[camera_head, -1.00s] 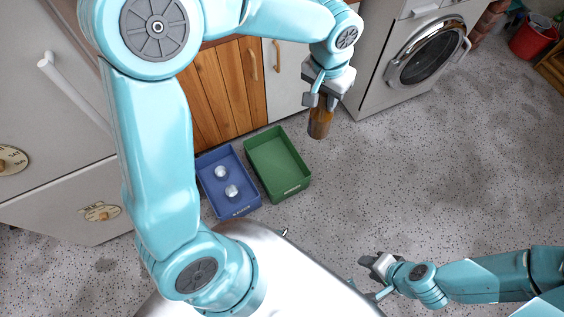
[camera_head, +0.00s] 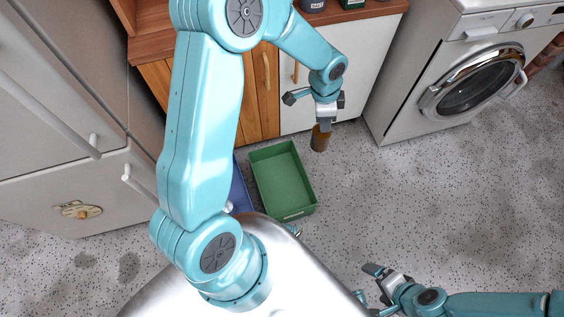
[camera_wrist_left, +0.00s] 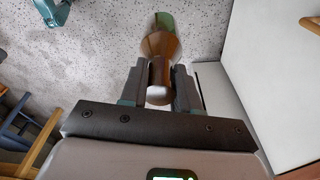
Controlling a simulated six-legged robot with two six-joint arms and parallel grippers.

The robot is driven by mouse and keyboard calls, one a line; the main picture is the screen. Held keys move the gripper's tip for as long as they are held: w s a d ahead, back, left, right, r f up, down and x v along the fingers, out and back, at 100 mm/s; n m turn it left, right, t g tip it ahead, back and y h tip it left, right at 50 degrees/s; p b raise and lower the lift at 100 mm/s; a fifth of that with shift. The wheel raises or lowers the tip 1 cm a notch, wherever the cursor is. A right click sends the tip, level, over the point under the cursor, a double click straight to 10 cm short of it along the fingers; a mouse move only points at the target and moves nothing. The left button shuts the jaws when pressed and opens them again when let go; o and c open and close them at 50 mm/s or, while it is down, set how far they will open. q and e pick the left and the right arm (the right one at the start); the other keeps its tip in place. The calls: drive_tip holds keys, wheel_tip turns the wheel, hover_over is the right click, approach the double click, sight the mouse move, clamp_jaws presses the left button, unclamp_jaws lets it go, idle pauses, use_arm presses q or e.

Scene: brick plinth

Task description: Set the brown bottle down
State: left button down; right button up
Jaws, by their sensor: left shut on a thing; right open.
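The brown bottle (camera_head: 320,139) is held by my left gripper (camera_head: 323,122) in the head view, to the right of the green tray and in front of a white cabinet door. I cannot tell whether its base touches the floor. In the left wrist view the bottle (camera_wrist_left: 160,48) points away from my left gripper (camera_wrist_left: 157,88), whose two fingers are closed around its near end. Its far end looks green against speckled floor. My right gripper (camera_head: 378,283) is open and empty at the lower right.
The green tray (camera_head: 283,181) is empty on the floor. My left arm mostly hides a blue tray (camera_head: 238,192) beside it. A washing machine (camera_head: 450,85) stands at the right and a wooden counter (camera_head: 365,13) at the back. The floor between is clear.

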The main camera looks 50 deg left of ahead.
use_arm(q)
drive_tip(key=s+a+f+m+b, duration=0.2)
drive_tip(key=f+m+b, duration=0.2)
drive_tip(key=f, duration=1.2)
drive_tip(key=s+a+f+m+g+b, duration=0.1)
drive_tip(key=f+b, duration=0.7)
drive_tip(key=f, duration=0.8)
drive_tip(key=s+a+f+m+b, duration=0.2)
drive_tip(key=s+f+m+b, duration=0.3)
drive_tip(key=f, duration=1.2)
drive_tip(key=shift+a+m+b, duration=0.4)
drive_tip(key=shift+m+b, duration=0.35)
drive_tip(key=shift+m, duration=0.25)
use_arm(e)
wheel_tip(320, 180, down, 20)
drive_tip(key=shift+w+d+f, duration=0.2)
drive_tip(key=shift+w+d, duration=0.2)
drive_tip(key=shift+w, duration=0.05)
use_arm(q)
drive_tip(key=c, duration=1.2)
unclamp_jaws()
drive_tip(key=shift+f, duration=0.15)
drive_tip(key=shift+c, duration=0.2)
drive_tip(key=o, duration=0.4)
drive_tip(key=shift+o, duration=0.2)
use_arm(e)
drive_tip(key=shift+f, duration=0.1)
